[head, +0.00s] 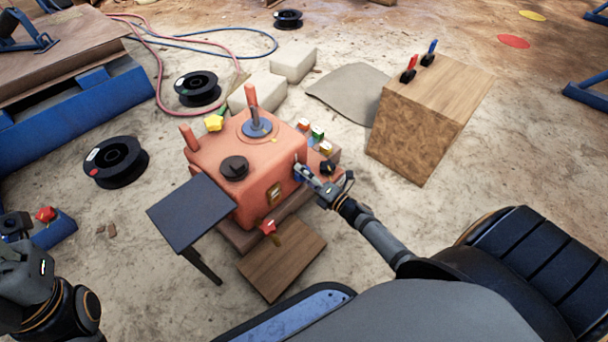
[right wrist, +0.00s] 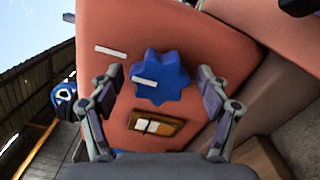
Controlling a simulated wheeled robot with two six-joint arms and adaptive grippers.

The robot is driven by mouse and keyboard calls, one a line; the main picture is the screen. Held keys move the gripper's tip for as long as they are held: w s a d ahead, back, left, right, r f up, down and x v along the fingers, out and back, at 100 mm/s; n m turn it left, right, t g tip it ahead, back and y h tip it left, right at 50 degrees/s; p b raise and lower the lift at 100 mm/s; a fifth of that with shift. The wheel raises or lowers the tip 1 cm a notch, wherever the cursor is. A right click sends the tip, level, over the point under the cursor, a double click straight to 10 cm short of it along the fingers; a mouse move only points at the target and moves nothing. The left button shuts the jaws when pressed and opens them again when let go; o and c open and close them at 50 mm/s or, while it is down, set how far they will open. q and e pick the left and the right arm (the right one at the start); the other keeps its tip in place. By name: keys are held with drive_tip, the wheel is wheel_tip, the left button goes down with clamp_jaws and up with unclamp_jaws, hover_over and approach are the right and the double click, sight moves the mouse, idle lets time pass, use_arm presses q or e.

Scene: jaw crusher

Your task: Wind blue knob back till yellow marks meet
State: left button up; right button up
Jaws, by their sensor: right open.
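The blue lobed knob (right wrist: 166,88) sits on the side of the orange-red crusher body (head: 212,153). It carries one pale, whitish bar mark (right wrist: 145,82). A second pale bar (right wrist: 109,51) is on the body, up and left of the knob; the two marks are apart and not lined up. My right gripper (head: 301,170) is open, facing this side, with one finger on each side of the knob. In the right wrist view I see gaps between fingers and knob. In the head view the gripper mostly hides the knob. My left gripper (head: 18,228) is at the lower left edge, its jaws unclear.
A framed window (right wrist: 156,125) with white and orange halves is below the knob. A black knob (head: 327,167) and several coloured buttons (head: 317,133) are close beside my right gripper. A wooden box (head: 418,125) stands to the right. A dark plate (head: 192,212) juts out at the left.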

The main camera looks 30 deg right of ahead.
drive_tip(key=v, duration=1.2)
